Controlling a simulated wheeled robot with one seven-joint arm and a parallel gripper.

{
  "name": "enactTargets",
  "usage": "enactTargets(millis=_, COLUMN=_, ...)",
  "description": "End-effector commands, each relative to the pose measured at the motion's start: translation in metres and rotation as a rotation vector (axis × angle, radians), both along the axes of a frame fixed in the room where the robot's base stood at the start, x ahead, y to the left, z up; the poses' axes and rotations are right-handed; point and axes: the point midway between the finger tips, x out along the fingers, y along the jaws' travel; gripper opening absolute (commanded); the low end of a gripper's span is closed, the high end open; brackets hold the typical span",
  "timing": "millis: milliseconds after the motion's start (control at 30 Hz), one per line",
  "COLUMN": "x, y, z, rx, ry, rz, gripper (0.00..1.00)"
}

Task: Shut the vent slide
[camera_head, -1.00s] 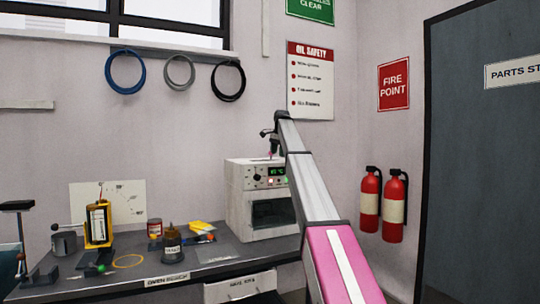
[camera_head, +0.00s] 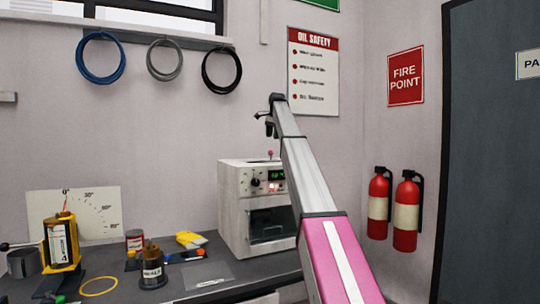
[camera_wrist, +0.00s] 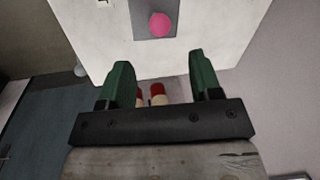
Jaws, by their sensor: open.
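A white oven (camera_head: 233,208) stands on the bench with a lit display on its front. On its top is the vent slide, a grey plate with a round pink knob (camera_head: 270,154). In the wrist view the pink knob (camera_wrist: 160,25) sits on the grey plate (camera_wrist: 143,18) against the white oven top. My gripper (camera_wrist: 161,72) has its two green fingers spread, with nothing held between them. The knob lies beyond the fingertips, apart from them. In the head view my gripper (camera_head: 269,127) is above the oven, small and partly hidden by my arm.
The bench left of the oven holds a dark bottle (camera_head: 152,268), a red-labelled tin (camera_head: 134,240), a yellow gauge (camera_head: 63,246) and a yellow ring (camera_head: 98,286). Two fire extinguishers (camera_head: 405,215) hang on the wall to the right. Air above the oven looks clear.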

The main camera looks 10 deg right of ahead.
Motion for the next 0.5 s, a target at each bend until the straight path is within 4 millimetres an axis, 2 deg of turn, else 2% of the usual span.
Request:
enactTargets(millis=267, x=0.004, y=0.003, z=-0.032, rx=0.0, ry=0.002, rz=0.0, gripper=0.58)
enactTargets(millis=500, x=0.011, y=0.007, z=-0.074, rx=-0.001, ry=0.003, rz=0.0, gripper=0.58)
